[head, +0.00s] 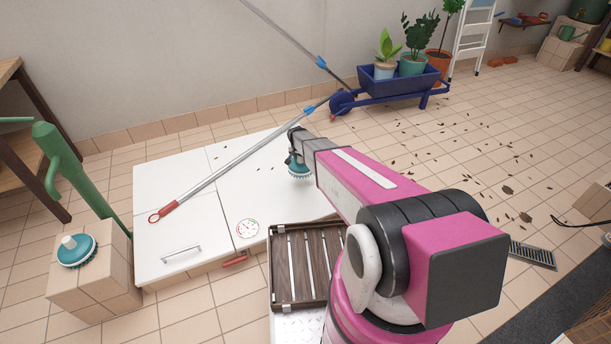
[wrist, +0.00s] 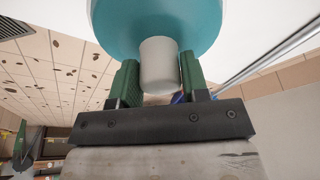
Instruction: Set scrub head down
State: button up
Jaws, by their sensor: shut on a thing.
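A teal scrub head (head: 299,171) with bristles hangs beneath my gripper (head: 293,148), bristles down, over the low white unit (head: 255,193). In the wrist view, my gripper (wrist: 158,88) is shut with its green fingers on either side of the white knob of the teal scrub head (wrist: 155,22). Whether the bristles touch the white surface cannot be told.
A long pole (head: 235,160) with a red end lies across the white unit, left of my gripper. A slatted wooden tray (head: 285,300) stands in front. A blue wheelbarrow (head: 405,85) with potted plants is behind. A green post (head: 75,180) rises at the left.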

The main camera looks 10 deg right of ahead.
jog(key=w+d+f, duration=0.2)
jog(key=d+f, duration=0.6)
jog(key=f, duration=0.1)
jog(key=shift+w+d+f, duration=0.1)
jog(key=shift+f, duration=0.15)
jog(key=o, duration=0.9)
jog(key=shift+r, duration=0.1)
jog(key=s+v, duration=0.1)
jog(key=v, duration=1.3)
jog(key=s+r+n+g, duration=0.1)
jog(key=s+r, duration=0.6)
jog(key=s, duration=0.4)
jog(key=s+d+r+n+g+y, duration=0.1)
jog(key=s+r+n, duration=0.1)
jog(key=s+r, duration=0.5)
jog(key=s+d+r+n, duration=0.1)
jog(key=s+r, duration=0.6)
jog(key=s, duration=0.8)
jog(key=shift+r+n+g, duration=0.25)
jog(key=shift+n+g, duration=0.15)
jog(key=shift+n, duration=0.3)
